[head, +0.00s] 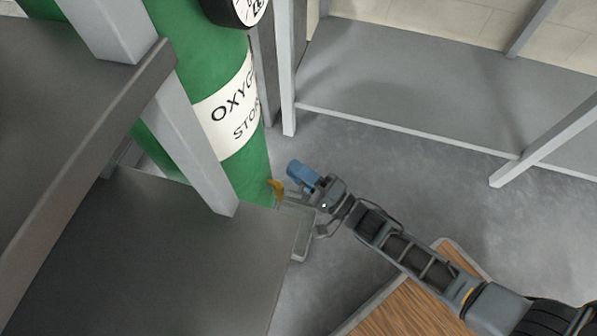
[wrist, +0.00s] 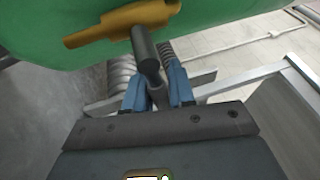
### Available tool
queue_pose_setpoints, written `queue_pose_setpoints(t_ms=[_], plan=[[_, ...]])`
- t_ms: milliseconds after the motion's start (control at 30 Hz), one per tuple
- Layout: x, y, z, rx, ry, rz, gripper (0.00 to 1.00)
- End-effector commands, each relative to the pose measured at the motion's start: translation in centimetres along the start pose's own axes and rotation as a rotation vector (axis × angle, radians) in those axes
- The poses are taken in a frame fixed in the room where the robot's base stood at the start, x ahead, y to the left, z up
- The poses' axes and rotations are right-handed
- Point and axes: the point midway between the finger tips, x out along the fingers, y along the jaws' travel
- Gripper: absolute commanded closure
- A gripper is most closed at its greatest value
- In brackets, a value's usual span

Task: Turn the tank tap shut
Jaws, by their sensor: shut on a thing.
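The green oxygen storage tank (head: 243,176) stands upright behind a grey frame; its lower side fills the top of the wrist view (wrist: 225,12). The brass tap (head: 275,188) sticks out low on the tank's right side; its yellow body also shows in the wrist view (wrist: 120,22). The tap's dark grey handle (wrist: 145,52) points down between my blue fingers. My gripper (head: 303,174) is beside the tap, and in the wrist view its fingers (wrist: 158,88) are closed around the handle. The handle's lower end is partly hidden by the fingers.
Grey metal shelving (head: 120,255) with an upright post stands close on the left, near my gripper. A round gauge (head: 237,10) sits high on the tank. Another grey shelf (head: 400,80) stands at the back right. A wooden board (head: 405,306) lies below my arm.

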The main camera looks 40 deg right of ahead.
Motion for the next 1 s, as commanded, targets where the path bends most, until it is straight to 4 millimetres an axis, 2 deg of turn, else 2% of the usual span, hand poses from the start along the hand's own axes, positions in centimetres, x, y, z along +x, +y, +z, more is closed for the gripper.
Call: queue_pose_setpoints(t_ms=[300, 333, 533, 833, 1000], plan=[[0.0, 0.0, 0.1, -0.004, -0.002, 0.0, 1.0], [0.0, 0.0, 0.1, -0.004, -0.002, 0.0, 0.74], [0.0, 0.0, 0.0, -0.003, -0.002, 0.0, 0.55], [-0.4, 0.0, 0.0, -0.002, -0.002, 0.001, 0.55], [-2.6, -0.1, 0.0, -0.002, -0.001, 0.003, 0.55]])
